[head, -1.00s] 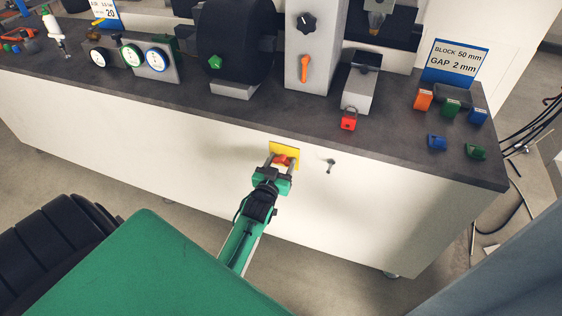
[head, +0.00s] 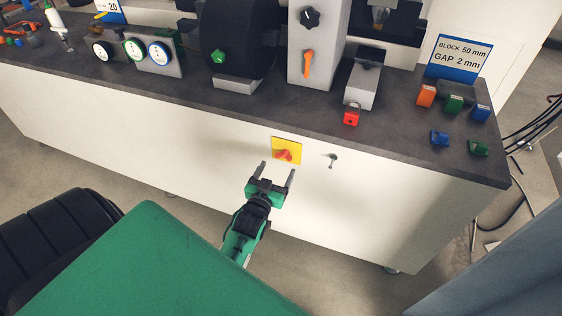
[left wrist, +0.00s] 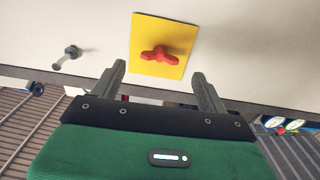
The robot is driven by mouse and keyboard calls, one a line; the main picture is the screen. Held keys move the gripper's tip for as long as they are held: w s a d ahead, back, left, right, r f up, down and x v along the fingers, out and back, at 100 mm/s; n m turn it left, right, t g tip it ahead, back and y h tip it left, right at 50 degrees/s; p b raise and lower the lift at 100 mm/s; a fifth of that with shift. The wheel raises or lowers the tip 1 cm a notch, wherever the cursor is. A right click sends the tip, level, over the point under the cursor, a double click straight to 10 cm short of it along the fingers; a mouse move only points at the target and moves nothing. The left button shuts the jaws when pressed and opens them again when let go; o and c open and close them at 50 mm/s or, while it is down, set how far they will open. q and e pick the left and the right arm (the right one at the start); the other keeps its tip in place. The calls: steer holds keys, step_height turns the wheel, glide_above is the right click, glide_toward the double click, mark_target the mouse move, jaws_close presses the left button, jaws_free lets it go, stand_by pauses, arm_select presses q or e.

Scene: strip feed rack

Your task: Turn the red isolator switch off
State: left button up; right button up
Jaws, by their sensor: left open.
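The red isolator switch (head: 285,155) is a red handle on a yellow plate (head: 292,144) on the white front panel of the bench. In the left wrist view the red handle (left wrist: 160,54) lies roughly across the yellow plate (left wrist: 173,26), a little tilted. My left gripper (head: 277,172) is open and empty, just below and in front of the plate. In the left wrist view its two fingers (left wrist: 158,78) stand apart, short of the handle and not touching it. My right gripper is not in view.
A small metal key or peg (head: 332,159) sticks out of the panel right of the plate. The dark bench top (head: 215,112) overhangs above, with a red padlock (head: 351,115) and coloured blocks (head: 453,104) on it. The panel around the switch is otherwise bare.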

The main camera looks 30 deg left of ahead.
arm_select(q)
steer(key=v, duration=0.7)
steer(key=shift+s, duration=0.15)
